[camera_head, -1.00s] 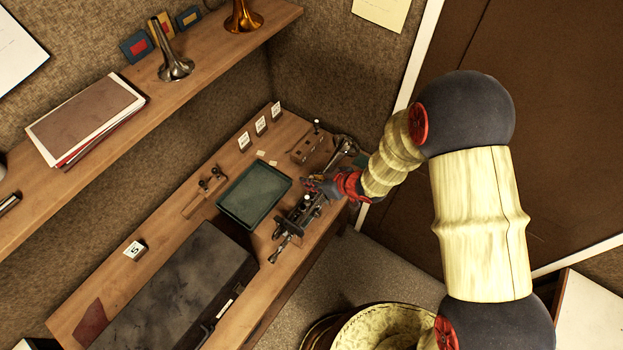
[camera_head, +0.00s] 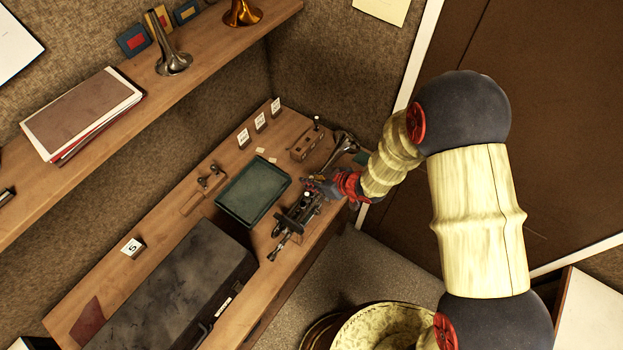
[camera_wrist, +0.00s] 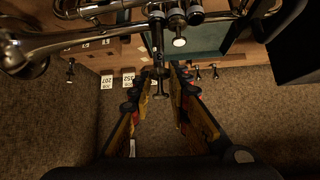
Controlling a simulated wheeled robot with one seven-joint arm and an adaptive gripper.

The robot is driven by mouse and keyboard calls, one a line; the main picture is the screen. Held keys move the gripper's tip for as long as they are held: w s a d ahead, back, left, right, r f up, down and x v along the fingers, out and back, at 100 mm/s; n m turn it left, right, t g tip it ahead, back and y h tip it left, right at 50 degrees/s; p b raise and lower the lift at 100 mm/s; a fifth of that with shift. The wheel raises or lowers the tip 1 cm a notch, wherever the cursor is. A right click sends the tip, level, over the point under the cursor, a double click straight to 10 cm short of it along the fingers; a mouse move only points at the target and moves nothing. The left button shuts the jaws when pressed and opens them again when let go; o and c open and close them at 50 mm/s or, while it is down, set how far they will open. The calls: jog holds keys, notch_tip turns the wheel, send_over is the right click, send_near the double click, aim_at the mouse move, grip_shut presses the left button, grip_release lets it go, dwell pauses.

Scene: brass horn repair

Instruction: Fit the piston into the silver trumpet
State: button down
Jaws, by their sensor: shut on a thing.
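The silver trumpet (camera_head: 291,222) lies on the bench, with its bell toward the back right. It also crosses the top of the wrist view (camera_wrist: 95,36), where its valve casings stand side by side. My gripper (camera_head: 320,187) is at the trumpet's valve section. In the wrist view my gripper (camera_wrist: 157,86) is shut on the piston (camera_wrist: 159,84), a thin dark, shiny piece between the fingertips. The piston lines up with the left one of the valve casings in that view. I cannot tell whether it is inside the casing. A white button shows beside it.
A green tray (camera_head: 217,204) lies beside the trumpet. A wooden block (camera_head: 305,145) and a wooden stand (camera_head: 205,190) are behind. A dark case (camera_head: 180,290) fills the front left. Number cards (camera_head: 243,138) stand along the back. A shelf (camera_head: 215,60) overhangs the wall side.

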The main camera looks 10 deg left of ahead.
jog(key=shift+f+b, duration=0.75)
jog(key=shift+f, duration=0.35)
jog(key=c, duration=1.6)
grip_release()
jog(key=shift+s+f, duration=0.1)
jog(key=shift+f, duration=0.05)
jog(key=v, duration=1.2)
